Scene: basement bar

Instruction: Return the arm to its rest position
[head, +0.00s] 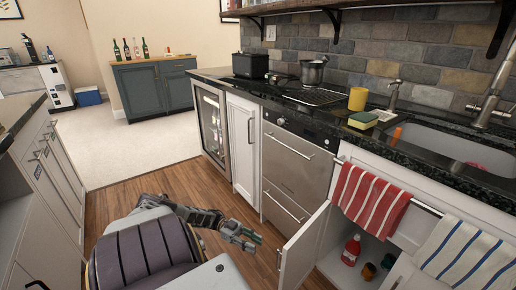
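My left arm reaches from beside my base toward the right in the head view, low over the wood floor. My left gripper (252,241) is at its end, to the left of the open sink cabinet door (302,252). Its two fingertips look spread a little apart, with nothing between them. A small gap shows between the fingertips and the door's edge. My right arm and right gripper are not in the picture.
The open sink cabinet holds a red bottle (351,250) and small items. A red striped towel (371,198) and a blue striped towel (468,254) hang in front. A white drawer cabinet (47,185) stands at left. Wood floor (130,186) lies clear between.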

